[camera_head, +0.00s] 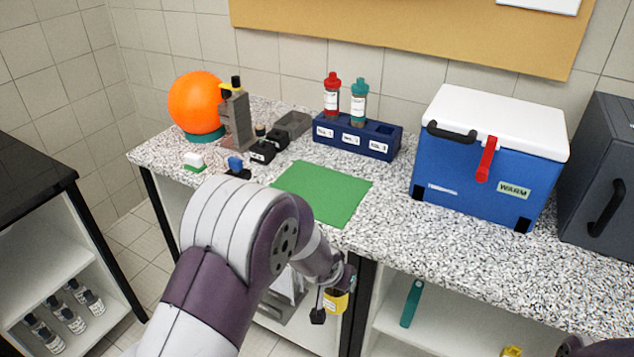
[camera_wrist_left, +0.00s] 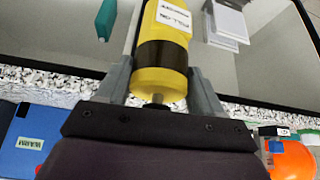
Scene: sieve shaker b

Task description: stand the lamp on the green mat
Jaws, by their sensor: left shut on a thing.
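The green mat (camera_head: 323,192) lies flat and bare on the speckled counter. My left gripper (camera_head: 338,290) is in front of the counter's front edge, nearer to me than the mat, and low by the shelf openings. It is shut on a yellow cylinder with a dark band and a white label, which seems to be the lamp (camera_head: 335,302). In the left wrist view the lamp (camera_wrist_left: 165,75) sits between both fingers of the left gripper (camera_wrist_left: 160,88); its far end is cut off by the frame. My right gripper is not in view.
Behind the mat stand a blue rack (camera_head: 356,137) with bottles and small black devices (camera_head: 263,150). An orange ball (camera_head: 196,103) is at left. A blue cool box (camera_head: 490,160) stands at right. Below, a teal item (camera_head: 411,303) is in the shelf.

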